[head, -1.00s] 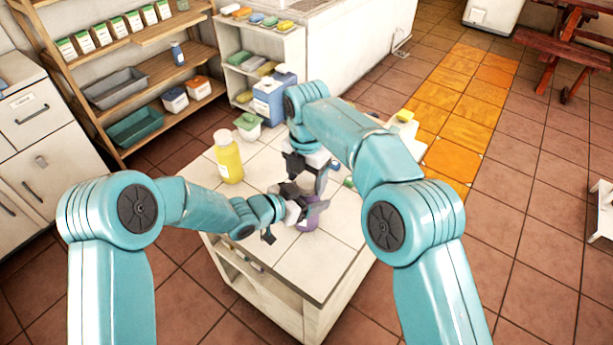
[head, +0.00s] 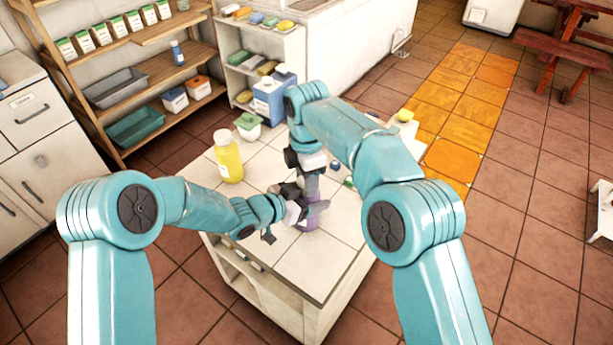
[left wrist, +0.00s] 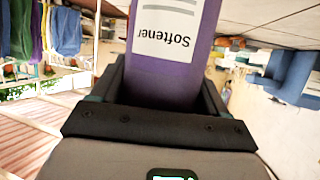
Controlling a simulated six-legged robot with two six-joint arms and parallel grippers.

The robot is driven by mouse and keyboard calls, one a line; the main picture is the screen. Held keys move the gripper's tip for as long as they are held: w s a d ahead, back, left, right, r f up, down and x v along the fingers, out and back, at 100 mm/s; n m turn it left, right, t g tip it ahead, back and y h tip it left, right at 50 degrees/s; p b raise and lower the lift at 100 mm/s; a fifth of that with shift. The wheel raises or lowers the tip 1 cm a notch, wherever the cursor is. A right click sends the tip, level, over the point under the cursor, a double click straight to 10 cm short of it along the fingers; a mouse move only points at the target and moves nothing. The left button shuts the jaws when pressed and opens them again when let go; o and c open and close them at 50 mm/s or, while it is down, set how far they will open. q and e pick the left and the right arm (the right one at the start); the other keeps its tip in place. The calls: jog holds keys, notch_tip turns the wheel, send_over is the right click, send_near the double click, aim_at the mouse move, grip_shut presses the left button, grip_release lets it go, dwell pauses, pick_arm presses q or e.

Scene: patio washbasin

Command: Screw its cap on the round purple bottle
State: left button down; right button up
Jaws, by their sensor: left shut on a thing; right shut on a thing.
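The purple bottle (head: 309,223) stands upright at the right part of the white tiled table top. My left gripper (head: 306,209) is shut around its body from the left. In the left wrist view the purple bottle (left wrist: 166,82) sits between the jaws, with a white "Softener" label. My right gripper (head: 311,188) points down straight above the bottle, shut at its top end. The cap is hidden by the right gripper's jaws, so I cannot tell how it sits on the neck.
A yellow bottle (head: 228,160) stands to the left on the table top (head: 283,172). A green-lidded white pot (head: 247,127) and a blue container (head: 270,100) stand at the back. Small objects (head: 348,182) lie to the right of the right gripper. The front table corner is clear.

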jog(key=o, duration=1.2)
jog(key=shift+r, duration=2.25)
jog(key=shift+c, duration=0.5)
